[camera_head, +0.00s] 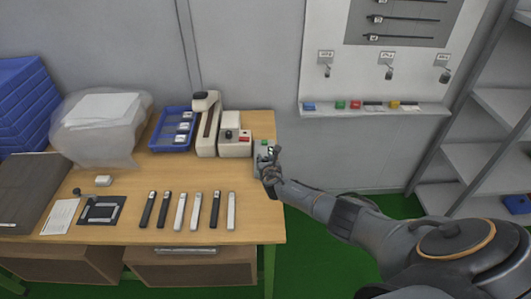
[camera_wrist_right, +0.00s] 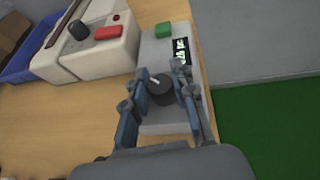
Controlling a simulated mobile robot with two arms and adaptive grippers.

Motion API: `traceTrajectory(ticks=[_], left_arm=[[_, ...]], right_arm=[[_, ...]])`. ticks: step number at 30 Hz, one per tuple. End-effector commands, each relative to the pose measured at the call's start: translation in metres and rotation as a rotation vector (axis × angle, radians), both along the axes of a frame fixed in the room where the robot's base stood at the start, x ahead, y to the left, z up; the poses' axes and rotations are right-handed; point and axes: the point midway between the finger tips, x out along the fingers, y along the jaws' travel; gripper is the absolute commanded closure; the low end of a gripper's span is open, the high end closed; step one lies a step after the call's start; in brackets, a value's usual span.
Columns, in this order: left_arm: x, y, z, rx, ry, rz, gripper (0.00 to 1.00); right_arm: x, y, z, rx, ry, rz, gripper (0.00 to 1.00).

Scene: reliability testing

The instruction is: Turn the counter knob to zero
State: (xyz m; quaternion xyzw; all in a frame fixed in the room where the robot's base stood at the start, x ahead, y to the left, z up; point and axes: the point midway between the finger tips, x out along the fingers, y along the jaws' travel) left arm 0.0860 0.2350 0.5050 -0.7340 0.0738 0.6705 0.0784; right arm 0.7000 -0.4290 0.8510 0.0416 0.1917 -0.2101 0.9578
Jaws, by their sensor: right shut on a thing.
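The counter (camera_head: 258,167) is a small light-grey box at the right edge of the wooden table. In the right wrist view the counter (camera_wrist_right: 158,52) has a green button (camera_wrist_right: 163,29), a dark display (camera_wrist_right: 181,50) with lit digits too small to read, and a round black knob (camera_wrist_right: 160,91) with a white mark. My right gripper (camera_wrist_right: 166,84) is shut on the knob, one finger on each side. In the head view my right gripper (camera_head: 269,165) covers much of the counter. My left gripper is not in view.
Left of the counter stands a white device with a red button (camera_head: 244,135), then a blue bin (camera_head: 170,140). Several dark and light sticks (camera_head: 180,212) lie on the table (camera_head: 140,179). A whiteboard ledge (camera_head: 375,109) is behind on the wall. Green floor lies right of the table.

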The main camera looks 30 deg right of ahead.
Motion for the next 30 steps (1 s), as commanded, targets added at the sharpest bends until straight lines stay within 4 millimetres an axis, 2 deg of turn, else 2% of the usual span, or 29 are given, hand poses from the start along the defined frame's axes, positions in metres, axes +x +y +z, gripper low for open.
traceTrajectory(ticks=[5, 11, 21, 30], left_arm=[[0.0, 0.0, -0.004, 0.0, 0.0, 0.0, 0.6], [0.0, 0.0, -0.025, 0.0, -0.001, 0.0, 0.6], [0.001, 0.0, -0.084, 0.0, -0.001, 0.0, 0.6], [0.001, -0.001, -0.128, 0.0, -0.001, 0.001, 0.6]], right_arm=[[0.001, 0.003, -0.003, 0.003, 0.001, -0.168, 1.0], [0.002, 0.003, -0.007, 0.003, -0.001, -0.357, 1.0], [0.002, 0.001, -0.01, 0.003, -0.002, -0.649, 1.0], [0.001, 0.0, -0.008, 0.001, -0.001, -0.815, 1.0]])
